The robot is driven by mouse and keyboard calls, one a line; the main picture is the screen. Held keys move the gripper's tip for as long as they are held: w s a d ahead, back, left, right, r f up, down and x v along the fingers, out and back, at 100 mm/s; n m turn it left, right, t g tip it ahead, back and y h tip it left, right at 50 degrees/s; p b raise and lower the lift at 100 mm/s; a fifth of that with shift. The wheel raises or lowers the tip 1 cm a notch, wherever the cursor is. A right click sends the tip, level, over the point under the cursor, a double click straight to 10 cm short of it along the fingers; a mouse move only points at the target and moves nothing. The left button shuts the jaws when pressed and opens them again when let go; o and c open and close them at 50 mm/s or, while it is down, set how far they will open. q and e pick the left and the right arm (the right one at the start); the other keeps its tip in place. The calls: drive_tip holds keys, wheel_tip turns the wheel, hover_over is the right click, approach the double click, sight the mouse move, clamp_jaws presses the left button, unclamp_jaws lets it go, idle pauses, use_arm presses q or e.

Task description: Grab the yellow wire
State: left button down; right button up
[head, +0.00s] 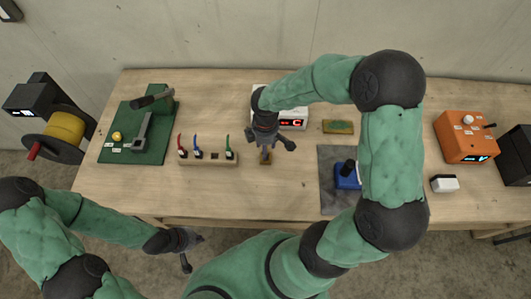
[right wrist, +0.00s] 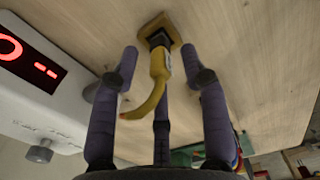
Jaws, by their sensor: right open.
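The yellow wire (right wrist: 158,72) stands with its dark plug end in a small wooden base on the table, its free end curving to the left in the right wrist view. My right gripper (right wrist: 160,58) is open, with its fingers spread around the wire and apart from it. In the head view the right gripper (head: 268,152) points down over the small base (head: 265,160) and mostly hides the wire. My left gripper (head: 191,251) is in front of the table's near edge, empty, with its fingers apart.
A wooden rack (head: 205,160) with red, blue and green wires and one empty slot stands left of the right gripper. A white device (head: 292,120) with a red display is close behind. A green board (head: 137,130), a grey mat (head: 330,165) and an orange box (head: 465,137) lie farther out.

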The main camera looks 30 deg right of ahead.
wheel_tip(320, 180, down, 2)
clamp_jaws()
drive_tip(key=shift+r, duration=0.15)
idle(0.3)
